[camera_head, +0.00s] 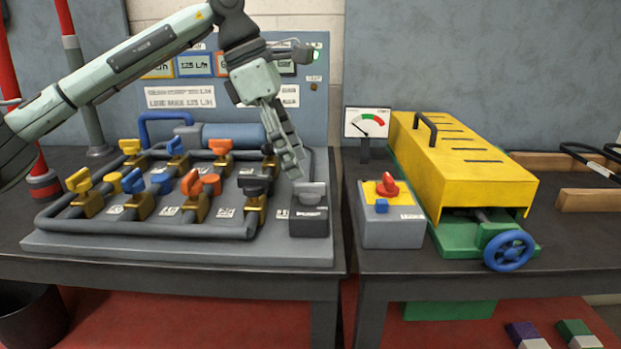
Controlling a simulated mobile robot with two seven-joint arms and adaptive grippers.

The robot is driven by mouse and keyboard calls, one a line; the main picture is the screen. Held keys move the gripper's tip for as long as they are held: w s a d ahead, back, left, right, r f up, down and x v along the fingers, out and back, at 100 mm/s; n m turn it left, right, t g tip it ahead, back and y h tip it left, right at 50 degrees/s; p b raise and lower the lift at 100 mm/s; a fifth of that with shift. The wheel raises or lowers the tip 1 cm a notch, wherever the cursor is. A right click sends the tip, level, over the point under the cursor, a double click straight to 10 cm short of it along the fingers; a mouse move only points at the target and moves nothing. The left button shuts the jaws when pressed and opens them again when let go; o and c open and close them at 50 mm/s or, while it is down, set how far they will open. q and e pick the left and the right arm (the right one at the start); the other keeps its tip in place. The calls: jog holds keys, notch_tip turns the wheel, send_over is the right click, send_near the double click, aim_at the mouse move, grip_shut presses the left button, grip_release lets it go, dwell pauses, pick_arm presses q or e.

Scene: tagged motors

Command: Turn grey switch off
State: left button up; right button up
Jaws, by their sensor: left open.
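A grey switch (310,192) with a flat grey handle sits on a dark box at the right end of the valve board (180,246). My left gripper (293,170) reaches down from above, and its fingertips are just above and slightly left of the grey handle. It is open with nothing seen between its fingers. The fingers overlap each other in this view, and I cannot tell whether they touch the handle. My right gripper is out of view.
Several coloured valves, including an orange one (200,184) and a black one (256,185), stand left of the switch. To the right are a grey box with a red knob (387,187) and a yellow-covered machine (460,165) with a blue handwheel (508,250).

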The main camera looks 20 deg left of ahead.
aim_at(307, 184)
pick_arm(q)
jog(key=x, duration=0.5)
jog(key=shift+w+d+f, duration=0.1)
jog(key=shift+d+f, duration=0.05)
jog(key=shift+f, duration=0.15)
jog(key=c, duration=1.2)
